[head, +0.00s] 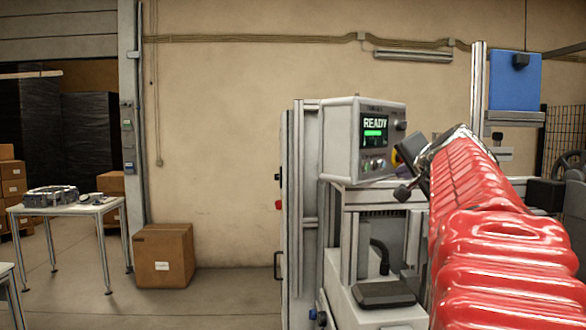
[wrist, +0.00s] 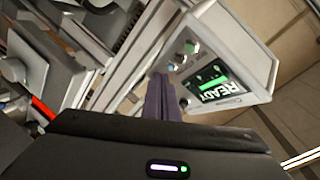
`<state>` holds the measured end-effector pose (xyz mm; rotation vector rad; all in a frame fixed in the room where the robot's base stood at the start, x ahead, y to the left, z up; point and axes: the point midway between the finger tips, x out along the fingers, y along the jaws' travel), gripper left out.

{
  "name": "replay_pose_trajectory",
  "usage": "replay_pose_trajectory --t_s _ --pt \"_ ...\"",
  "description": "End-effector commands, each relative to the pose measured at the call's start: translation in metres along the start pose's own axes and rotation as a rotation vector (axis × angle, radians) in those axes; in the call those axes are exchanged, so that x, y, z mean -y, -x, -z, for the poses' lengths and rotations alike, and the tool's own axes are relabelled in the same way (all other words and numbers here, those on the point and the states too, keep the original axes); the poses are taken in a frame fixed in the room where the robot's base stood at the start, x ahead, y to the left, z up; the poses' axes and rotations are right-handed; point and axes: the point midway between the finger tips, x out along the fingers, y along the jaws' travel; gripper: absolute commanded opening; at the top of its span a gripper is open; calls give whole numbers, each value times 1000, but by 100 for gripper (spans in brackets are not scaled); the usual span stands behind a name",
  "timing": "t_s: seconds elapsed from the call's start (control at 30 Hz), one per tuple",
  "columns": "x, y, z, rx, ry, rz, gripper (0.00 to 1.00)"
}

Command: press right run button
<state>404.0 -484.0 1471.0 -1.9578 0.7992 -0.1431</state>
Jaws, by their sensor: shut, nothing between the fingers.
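A light grey control box (head: 343,140) stands on the machine, its screen (head: 375,130) reading READY in green and white. A row of small buttons (head: 374,164) sits below the screen; I cannot read their labels. In the wrist view the box (wrist: 238,45) appears tilted, with a green button (wrist: 190,47) and other small controls beside its screen (wrist: 212,84). My gripper (wrist: 160,78) is shut and empty, its dark fingers pointing toward the panel's button end. I cannot tell the gap to the panel. In the head view my gripper (head: 414,158) is partly hidden behind my red-sleeved arm.
The machine frame (head: 300,200) stands below and left of the box. A blue panel (head: 515,80) on a post is at the right. A cardboard box (head: 164,255) and a white table (head: 70,208) are at the left. Floor between box and machine is clear.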

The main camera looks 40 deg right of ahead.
Motion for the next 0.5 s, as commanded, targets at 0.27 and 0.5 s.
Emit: replay_pose_trajectory --t_s 0.27,0.5 --pt "16 -22 -17 2 2 2 0" --pt "27 -36 -27 2 2 1 0"
